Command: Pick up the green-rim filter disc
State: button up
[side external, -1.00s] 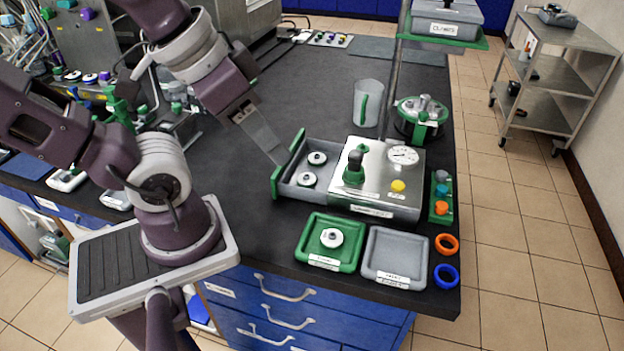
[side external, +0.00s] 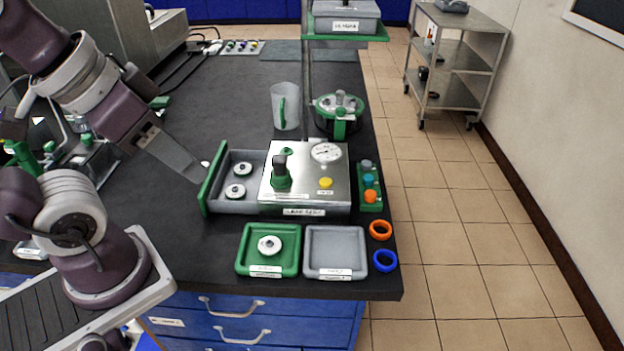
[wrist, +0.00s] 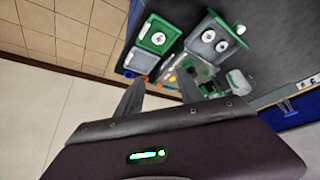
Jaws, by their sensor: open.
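Three pale, dark-centred filter discs show in the side view. One disc (side external: 269,245) lies in the green tray (side external: 243,262). Two more, a rear disc (side external: 243,169) and a front disc (side external: 235,192), sit in the grey open drawer (side external: 262,181) of the steel filter unit. Their rim colours are too small to tell apart. In the wrist view the tray disc (wrist: 158,38) and the drawer discs (wrist: 208,36) lie beyond my fingers. My gripper (side external: 204,177) is open and empty, apart from the discs, by the drawer's green front; its fingers also show in the wrist view (wrist: 158,90).
The steel filter unit (side external: 336,187) carries a dark-handled knob and a gauge. An empty grey tray (side external: 335,250), an orange ring (side external: 380,230) and a blue ring (side external: 385,260) are near the bench edge. A clear jug (side external: 285,106) and round vessel (side external: 339,116) stand behind.

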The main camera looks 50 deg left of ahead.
jog(key=shift+o, duration=0.2)
jog(key=n+g, duration=0.5)
jog(key=n, duration=1)
send_over(235, 187)
jog(key=f, duration=1.7)
jog(key=shift+w+d+f, duration=0.15)
jog(key=shift+d+f, duration=0.1)
jog(key=shift+f, duration=0.15)
jog(key=shift+g, duration=0.3)
jog(key=f, duration=0.8)
jog(key=shift+s+a+f, duration=0.1)
jog(key=shift+s+a, duration=0.15)
jog(key=shift+a, duration=0.05)
jog(key=c, duration=1)
